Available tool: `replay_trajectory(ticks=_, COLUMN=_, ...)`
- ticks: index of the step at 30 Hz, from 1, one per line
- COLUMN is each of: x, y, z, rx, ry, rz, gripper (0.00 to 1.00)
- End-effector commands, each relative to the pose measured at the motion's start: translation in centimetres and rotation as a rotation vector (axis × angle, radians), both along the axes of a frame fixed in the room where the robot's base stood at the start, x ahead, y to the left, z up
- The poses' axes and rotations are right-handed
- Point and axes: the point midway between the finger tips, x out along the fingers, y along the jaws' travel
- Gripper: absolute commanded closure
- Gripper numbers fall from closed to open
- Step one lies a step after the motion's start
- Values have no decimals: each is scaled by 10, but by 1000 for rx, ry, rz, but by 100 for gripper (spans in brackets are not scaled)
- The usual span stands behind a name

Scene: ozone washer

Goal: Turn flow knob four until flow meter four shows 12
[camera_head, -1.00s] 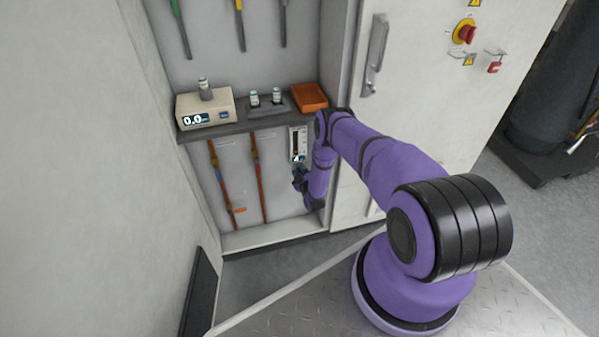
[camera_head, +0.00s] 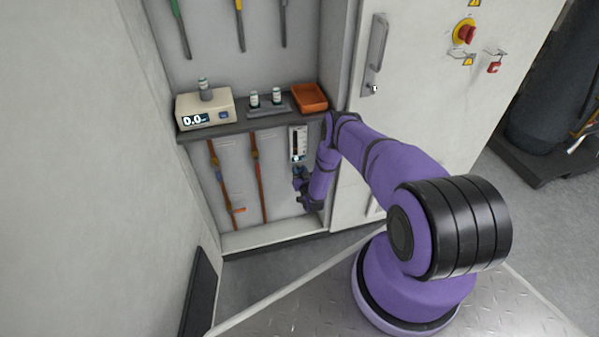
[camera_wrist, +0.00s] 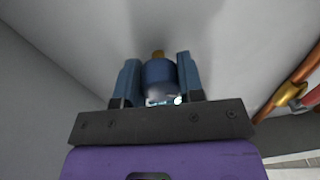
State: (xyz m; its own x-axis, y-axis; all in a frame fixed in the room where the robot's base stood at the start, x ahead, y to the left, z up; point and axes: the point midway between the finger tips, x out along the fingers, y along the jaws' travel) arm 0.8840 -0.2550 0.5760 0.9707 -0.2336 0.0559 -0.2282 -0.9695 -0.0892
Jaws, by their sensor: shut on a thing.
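A blue knob (camera_wrist: 160,74) on a brass stem sits between the two fingers of my gripper (camera_wrist: 158,82) in the wrist view. The fingers are shut on its sides. The meter's reading is too small to tell. In the head view the knob is hidden or too small to make out, and no number shows on it.
A shelf (camera_head: 240,126) above my gripper holds a scale (camera_head: 206,108) showing 0.0, small vials (camera_head: 265,97) and an orange tray (camera_head: 310,97). Brown pipes (camera_head: 260,180) run down the back wall to the left. A cabinet door (camera_head: 420,90) stands to the right.

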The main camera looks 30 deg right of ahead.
Motion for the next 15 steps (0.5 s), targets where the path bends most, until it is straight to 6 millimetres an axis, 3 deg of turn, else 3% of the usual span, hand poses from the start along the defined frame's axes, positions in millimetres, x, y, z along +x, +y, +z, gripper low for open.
replay_trajectory(ticks=15, x=-1, y=1, z=-2, rx=209, ry=-57, rz=2, gripper=88)
